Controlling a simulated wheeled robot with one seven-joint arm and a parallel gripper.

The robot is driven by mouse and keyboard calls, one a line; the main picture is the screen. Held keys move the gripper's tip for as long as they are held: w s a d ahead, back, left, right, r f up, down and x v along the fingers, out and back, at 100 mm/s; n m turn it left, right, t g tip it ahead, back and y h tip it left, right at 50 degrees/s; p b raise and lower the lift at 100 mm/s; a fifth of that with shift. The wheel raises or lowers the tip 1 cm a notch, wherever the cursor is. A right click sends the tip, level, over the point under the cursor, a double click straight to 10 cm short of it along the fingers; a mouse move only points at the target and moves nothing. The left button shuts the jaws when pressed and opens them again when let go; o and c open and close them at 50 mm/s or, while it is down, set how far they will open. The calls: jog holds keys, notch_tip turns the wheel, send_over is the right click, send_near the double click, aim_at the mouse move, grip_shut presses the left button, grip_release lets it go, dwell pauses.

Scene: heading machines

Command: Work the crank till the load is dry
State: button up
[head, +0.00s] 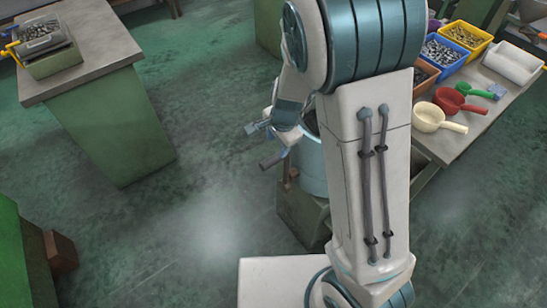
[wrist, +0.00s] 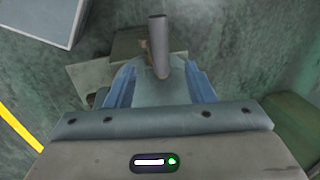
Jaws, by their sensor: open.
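The crank's grey handle (head: 272,159) sticks out to the left of a squat machine with a pale blue-grey drum (head: 311,172) on a green base (head: 302,212). My arm hides much of the drum, and the load inside cannot be made out. My gripper (head: 264,128) is open just above the handle. In the wrist view the handle (wrist: 158,42) stands ahead of my gripper (wrist: 160,80), in line with the gap between the blue fingers. I see no finger closed on it; whether they touch it is unclear.
A green bench (head: 120,125) with a grey top stands at left, holding a tray of metal parts (head: 42,38). At right a table bears colored bins (head: 440,52) and scoops (head: 450,100). Green floor lies open between the bench and the machine. A yellow floor line (wrist: 20,128) shows in the wrist view.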

aim_at(273, 159)
jog(key=f, duration=0.3)
jog(key=w+f, duration=0.1)
jog(key=f, duration=0.2)
jog(key=a+f+b, duration=0.1)
jog(key=f, duration=0.2)
jog(key=shift+w+f, duration=0.3)
grip_shut()
